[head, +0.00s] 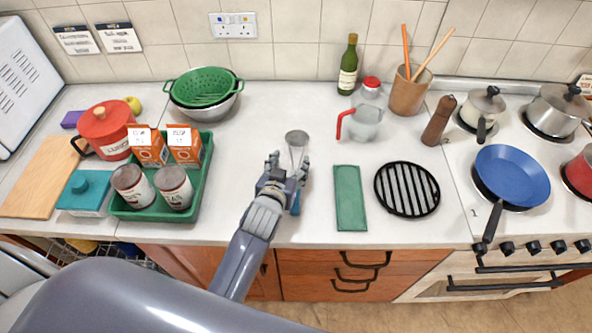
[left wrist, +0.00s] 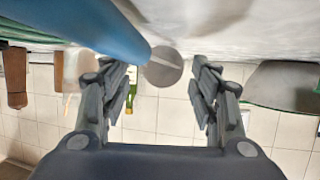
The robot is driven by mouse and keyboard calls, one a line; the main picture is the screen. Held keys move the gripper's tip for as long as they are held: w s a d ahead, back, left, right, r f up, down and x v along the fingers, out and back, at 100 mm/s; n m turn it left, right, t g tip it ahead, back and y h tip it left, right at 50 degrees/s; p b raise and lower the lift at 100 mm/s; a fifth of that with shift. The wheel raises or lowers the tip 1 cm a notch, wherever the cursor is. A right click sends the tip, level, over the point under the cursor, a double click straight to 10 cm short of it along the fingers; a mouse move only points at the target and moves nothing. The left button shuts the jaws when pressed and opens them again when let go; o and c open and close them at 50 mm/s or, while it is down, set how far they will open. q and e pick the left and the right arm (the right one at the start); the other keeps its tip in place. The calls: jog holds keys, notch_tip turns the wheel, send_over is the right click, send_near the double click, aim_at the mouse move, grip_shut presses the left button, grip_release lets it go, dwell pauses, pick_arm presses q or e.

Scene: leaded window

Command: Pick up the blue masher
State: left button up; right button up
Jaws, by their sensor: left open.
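The blue masher (head: 295,203) lies on the counter with its handle toward the front edge and its round grey head (head: 297,137) toward the wall. My left gripper (head: 289,168) is over the masher and hides its middle part. In the left wrist view the left gripper (left wrist: 160,85) has its fingers spread with nothing held between them. There the blue handle (left wrist: 85,28) runs in large from the upper left, past the left finger, and the grey head (left wrist: 163,67) shows beyond, between the fingertips. Whether a finger touches the handle I cannot tell. My right gripper is not in view.
A green tray (head: 207,158) with cans and boxes stands to the left. A green cloth (head: 349,198), a black ribbed trivet (head: 407,189) and a measuring jug (head: 366,121) are to the right. The counter beside the masher is clear.

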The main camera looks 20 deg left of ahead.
aim_at(296, 154)
pick_arm(q)
jog(key=shift+w+r, duration=0.1)
jog(key=shift+w, duration=0.4)
jog(key=shift+p+x, duration=0.7)
jog(key=shift+x, duration=1.2)
jog(key=shift+d, duration=0.15)
jog(key=shift+c, duration=0.6)
jog(key=c, duration=1)
